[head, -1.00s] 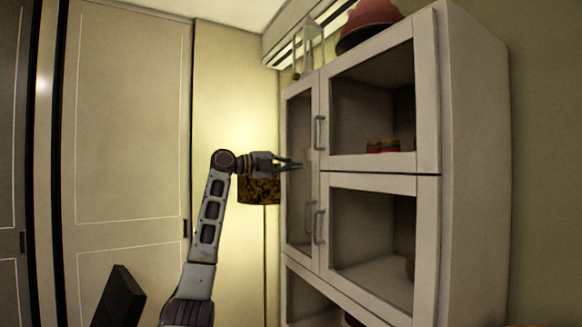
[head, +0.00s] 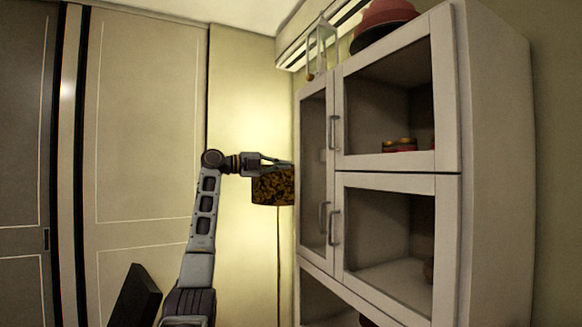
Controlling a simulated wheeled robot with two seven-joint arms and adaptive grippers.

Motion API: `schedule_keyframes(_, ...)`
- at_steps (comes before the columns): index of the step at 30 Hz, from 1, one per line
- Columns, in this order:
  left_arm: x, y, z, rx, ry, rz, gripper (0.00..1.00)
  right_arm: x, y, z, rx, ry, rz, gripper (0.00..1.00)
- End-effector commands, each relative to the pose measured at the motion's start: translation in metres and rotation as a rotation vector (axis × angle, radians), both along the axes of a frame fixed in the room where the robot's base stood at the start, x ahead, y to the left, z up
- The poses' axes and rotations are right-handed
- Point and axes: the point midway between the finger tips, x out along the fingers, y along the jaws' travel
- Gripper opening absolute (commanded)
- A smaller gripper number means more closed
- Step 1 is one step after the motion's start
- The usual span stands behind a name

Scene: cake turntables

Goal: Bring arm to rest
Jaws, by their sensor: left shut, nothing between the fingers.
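My left arm rises from the bottom of the head view, bent at the elbow. Its left gripper (head: 284,164) points right, shut and empty, in front of the top of a dark patterned lamp shade (head: 273,187). The fingertips are close to the left edge of the white cabinet (head: 453,230) in the picture; I cannot tell whether they touch it. My right gripper is not in view.
The cabinet has glass doors with metal handles (head: 334,227). A red hat-like object (head: 385,18) and a glass lantern (head: 319,48) stand on top. Small tins (head: 399,145) sit inside. A tall sliding door (head: 150,120) fills the left. A dark panel (head: 135,297) stands at the lower left.

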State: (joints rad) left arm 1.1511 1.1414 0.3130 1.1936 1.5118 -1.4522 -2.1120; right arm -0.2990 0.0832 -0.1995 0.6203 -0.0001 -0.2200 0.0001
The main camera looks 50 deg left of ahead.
Motion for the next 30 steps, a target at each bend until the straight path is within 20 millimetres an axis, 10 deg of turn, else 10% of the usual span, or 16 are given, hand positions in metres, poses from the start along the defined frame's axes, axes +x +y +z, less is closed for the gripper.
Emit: schedule_keyframes(30, -0.0064, 0.0085, 0.0002, 0.0, -0.001, -0.001, 0.0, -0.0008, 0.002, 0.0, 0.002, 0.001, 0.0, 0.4)
